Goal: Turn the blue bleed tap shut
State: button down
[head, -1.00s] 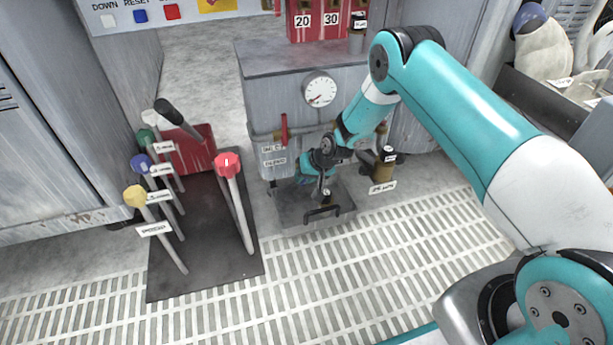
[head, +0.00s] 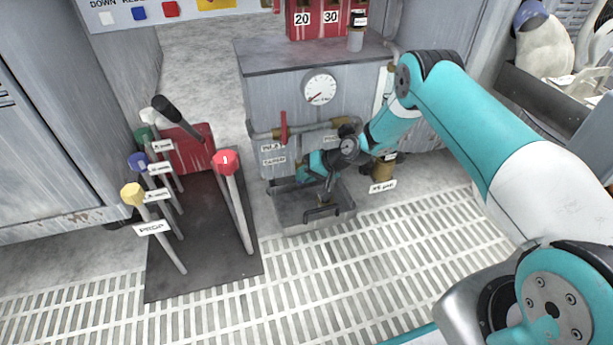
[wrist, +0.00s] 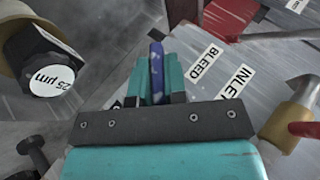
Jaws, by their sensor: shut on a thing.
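The blue bleed tap (wrist: 157,68) shows in the wrist view as a narrow blue handle between my two teal fingers. My gripper (wrist: 155,84) is shut on it. The handle runs roughly in line with the fingers, and its lower part is hidden between them. The white BLEED label (wrist: 205,63) is just right of the tap. In the head view my gripper (head: 310,170) is low at the front of the grey tank (head: 275,100), above the metal drip tray (head: 290,208). My arm hides the tap there.
A red-handled inlet valve (head: 284,128) sits on the pipe to the left, with a gauge (head: 320,89) above. Several coloured levers (head: 230,165) rise at the left. The grated floor in front is clear.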

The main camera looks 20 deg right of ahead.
jog(key=shift+d+f+y+b, duration=0.15)
jog(key=shift+y+b, duration=0.35)
jog(key=shift+y, duration=0.3)
jog(key=c, duration=1.2)
grip_release()
jog(key=shift+o, duration=0.2)
jog(key=p+v, duration=0.9)
jog(key=v, duration=0.8)
jog(key=shift+s+d, duration=0.1)
jog(key=shift+s, duration=0.05)
